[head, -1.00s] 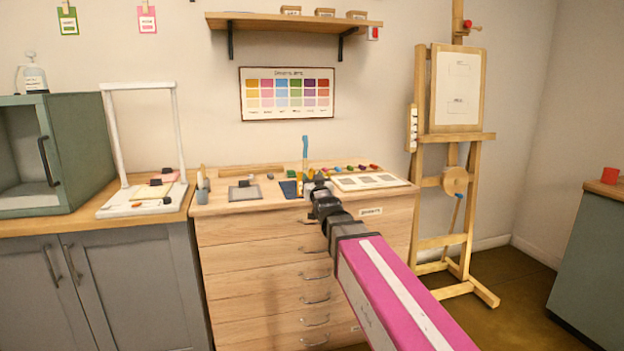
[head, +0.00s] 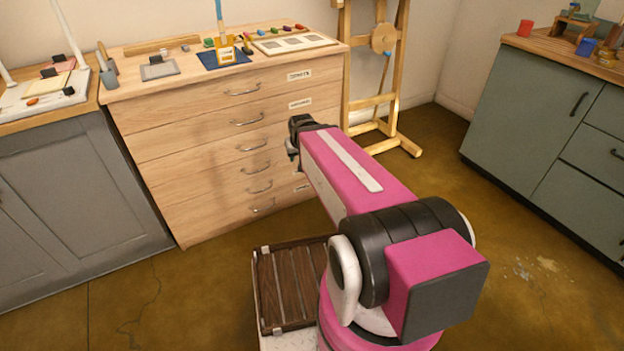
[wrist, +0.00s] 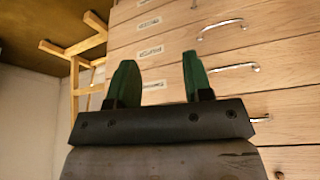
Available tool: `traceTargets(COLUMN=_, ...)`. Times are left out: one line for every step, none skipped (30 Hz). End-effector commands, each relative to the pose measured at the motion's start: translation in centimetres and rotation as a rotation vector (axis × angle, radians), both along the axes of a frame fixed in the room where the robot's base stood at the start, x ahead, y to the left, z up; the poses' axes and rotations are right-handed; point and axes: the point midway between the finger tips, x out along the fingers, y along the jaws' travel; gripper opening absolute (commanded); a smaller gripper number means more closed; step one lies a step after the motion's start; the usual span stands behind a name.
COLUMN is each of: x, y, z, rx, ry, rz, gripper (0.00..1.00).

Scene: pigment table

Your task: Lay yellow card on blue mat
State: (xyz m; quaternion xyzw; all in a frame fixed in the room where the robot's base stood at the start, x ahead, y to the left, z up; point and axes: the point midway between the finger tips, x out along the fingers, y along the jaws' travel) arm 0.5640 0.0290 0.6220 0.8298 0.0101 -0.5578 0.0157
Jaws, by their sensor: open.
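A pale yellow card (head: 48,84) seems to lie on the white board at the far left, partly covered by small objects. The blue mat (head: 208,62) lies on top of the wooden drawer chest. A yellow-orange object (head: 227,47) with a blue stick rising from it stands on the mat; I cannot tell exactly what it is. My gripper (head: 293,140) is low in front of the chest's right side, well away from card and mat. In the wrist view its green fingers (wrist: 158,65) are apart with nothing between them, facing the drawer fronts.
A grey pad (head: 158,72) with a dark block lies left of the mat. A white tray (head: 296,42) and coloured pieces lie right and behind it. Drawer handles (head: 243,91) stick out in front. An easel (head: 384,80) stands right of the chest. A green cabinet (head: 540,110) is farther right.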

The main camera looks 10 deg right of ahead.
Motion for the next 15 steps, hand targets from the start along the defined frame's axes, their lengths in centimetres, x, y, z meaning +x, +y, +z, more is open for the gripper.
traceTargets(x=-2.4, y=-1.0, z=-1.6, rx=0.000, ry=0.098, rz=-0.012, gripper=0.46)
traceTargets(x=-3.5, y=-1.4, z=-2.4, rx=0.000, ry=0.151, rz=-0.018, gripper=0.46)
traceTargets(x=-4.9, y=-1.9, z=-3.1, rx=0.001, ry=0.211, rz=-0.024, gripper=0.46)
traceTargets(x=-5.8, y=-2.1, z=-3.6, rx=0.003, ry=0.250, rz=-0.027, gripper=0.46)
traceTargets(x=-6.5, y=-2.3, z=-4.0, rx=0.004, ry=0.284, rz=-0.030, gripper=0.46)
traceTargets(x=-7.4, y=-2.6, z=-4.3, rx=0.005, ry=0.321, rz=-0.033, gripper=0.46)
traceTargets(x=-7.8, y=-2.7, z=-4.5, rx=0.006, ry=0.342, rz=-0.035, gripper=0.46)
traceTargets(x=-8.2, y=-2.8, z=-4.7, rx=0.006, ry=0.358, rz=-0.035, gripper=0.46)
traceTargets(x=-8.5, y=-2.9, z=-4.8, rx=0.008, ry=0.373, rz=-0.037, gripper=0.46)
traceTargets(x=-8.6, y=-2.9, z=-4.9, rx=0.008, ry=0.379, rz=-0.037, gripper=0.46)
traceTargets(x=-8.7, y=-2.9, z=-4.9, rx=0.008, ry=0.384, rz=-0.037, gripper=0.46)
traceTargets(x=-8.8, y=-2.9, z=-4.9, rx=0.008, ry=0.386, rz=-0.037, gripper=0.46)
traceTargets(x=-8.7, y=-2.9, z=-4.9, rx=0.008, ry=0.386, rz=-0.037, gripper=0.46)
traceTargets(x=-8.7, y=-2.9, z=-4.9, rx=0.008, ry=0.385, rz=-0.037, gripper=0.46)
traceTargets(x=-8.7, y=-2.9, z=-4.9, rx=0.008, ry=0.384, rz=-0.037, gripper=0.46)
